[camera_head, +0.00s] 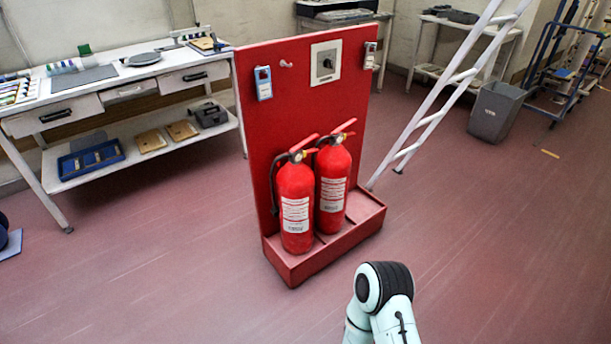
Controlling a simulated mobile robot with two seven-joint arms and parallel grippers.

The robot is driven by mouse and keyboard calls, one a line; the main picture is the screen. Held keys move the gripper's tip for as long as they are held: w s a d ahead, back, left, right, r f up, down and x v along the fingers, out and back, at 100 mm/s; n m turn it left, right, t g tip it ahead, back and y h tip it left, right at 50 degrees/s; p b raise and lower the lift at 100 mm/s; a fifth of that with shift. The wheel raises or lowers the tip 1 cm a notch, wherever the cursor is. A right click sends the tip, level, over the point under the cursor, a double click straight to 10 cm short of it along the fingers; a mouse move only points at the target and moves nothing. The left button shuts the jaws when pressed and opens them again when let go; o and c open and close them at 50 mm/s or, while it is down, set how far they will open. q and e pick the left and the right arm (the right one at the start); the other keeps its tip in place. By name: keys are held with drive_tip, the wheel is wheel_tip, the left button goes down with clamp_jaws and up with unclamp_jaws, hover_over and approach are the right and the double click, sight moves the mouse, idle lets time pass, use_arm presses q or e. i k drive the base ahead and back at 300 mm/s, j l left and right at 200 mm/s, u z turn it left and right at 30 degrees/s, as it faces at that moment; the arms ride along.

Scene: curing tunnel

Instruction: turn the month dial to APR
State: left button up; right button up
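The likely month dial (327,63) is a small dark round knob on a pale square plate, high on the upright red board (257,122). Its lettering is too small to read, so I cannot tell which month it points to. Part of one of my arms shows at the bottom, right of centre, well below and in front of the board. Neither of my grippers is in view.
Two red fire extinguishers (296,206) stand in the board's base tray (292,270). A white workbench (110,92) stands left, a ladder (437,117) and grey bin (495,112) right. The front floor is clear.

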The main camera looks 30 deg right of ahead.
sight(327, 63)
drive_tip(key=z, duration=1.25)
